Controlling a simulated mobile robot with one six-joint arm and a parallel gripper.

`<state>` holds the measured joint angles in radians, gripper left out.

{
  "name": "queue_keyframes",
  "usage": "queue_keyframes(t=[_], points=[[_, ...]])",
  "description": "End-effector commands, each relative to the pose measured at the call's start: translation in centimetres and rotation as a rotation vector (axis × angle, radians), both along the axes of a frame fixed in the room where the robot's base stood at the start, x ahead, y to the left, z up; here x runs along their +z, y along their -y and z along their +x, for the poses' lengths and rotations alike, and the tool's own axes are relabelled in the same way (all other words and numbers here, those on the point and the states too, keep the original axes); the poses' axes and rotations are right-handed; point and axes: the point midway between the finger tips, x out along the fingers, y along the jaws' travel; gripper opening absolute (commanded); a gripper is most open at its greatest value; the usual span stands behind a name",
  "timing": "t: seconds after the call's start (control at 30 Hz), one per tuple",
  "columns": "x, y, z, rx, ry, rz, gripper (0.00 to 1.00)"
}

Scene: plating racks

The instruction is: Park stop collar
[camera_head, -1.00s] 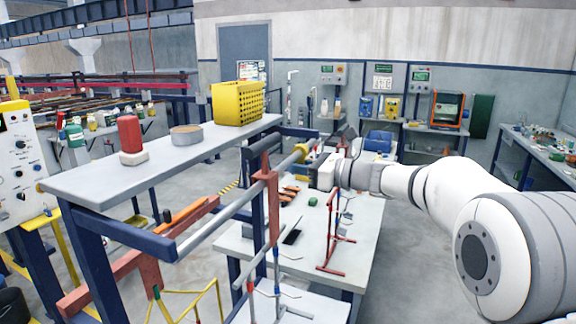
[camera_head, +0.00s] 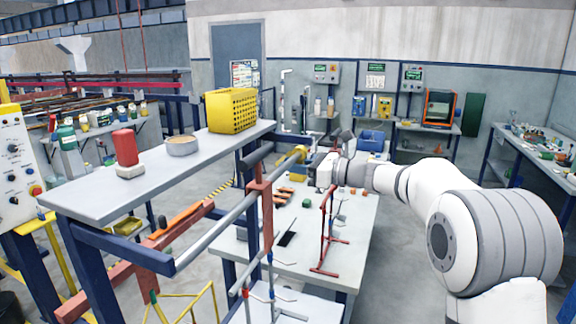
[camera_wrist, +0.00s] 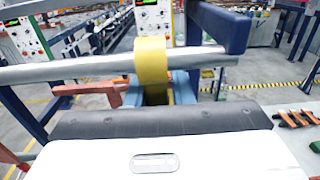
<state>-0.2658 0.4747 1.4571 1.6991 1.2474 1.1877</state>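The stop collar is a yellow ring (camera_wrist: 152,62) around a horizontal steel bar (camera_wrist: 80,69), near the bar's right end in the wrist view. In the head view the yellow collar (camera_head: 292,157) shows at the far end of the bar (camera_head: 222,226). My gripper (camera_head: 308,163) is right beside the collar. In the wrist view its blue-grey fingers (camera_wrist: 158,90) stand on either side of the collar's lower part, with a dark gap between them. Whether they press on the collar cannot be told.
A dark blue post and beam (camera_wrist: 228,30) stand close to the bar's right end. A grey shelf (camera_head: 85,190) with a yellow basket (camera_head: 231,109) lies left of the bar. A red upright stand (camera_head: 328,230) and small parts are on the worktable (camera_head: 355,215).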

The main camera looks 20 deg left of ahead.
Motion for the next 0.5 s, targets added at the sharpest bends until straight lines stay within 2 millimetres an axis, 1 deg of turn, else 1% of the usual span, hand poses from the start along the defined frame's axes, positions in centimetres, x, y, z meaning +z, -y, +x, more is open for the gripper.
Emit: queue_keyframes(t=[0.03,0.23,0.43,0.5], points=[[0.17,0.07,0.06,-0.002,0.002,0.002,0.22],[0.05,0.02,0.0,0.0,0.0,0.0,0.38],[-0.02,0.02,-0.05,0.001,0.0,-0.001,0.38],[-0.07,0.29,-0.05,0.001,0.0,-0.001,0.38]])
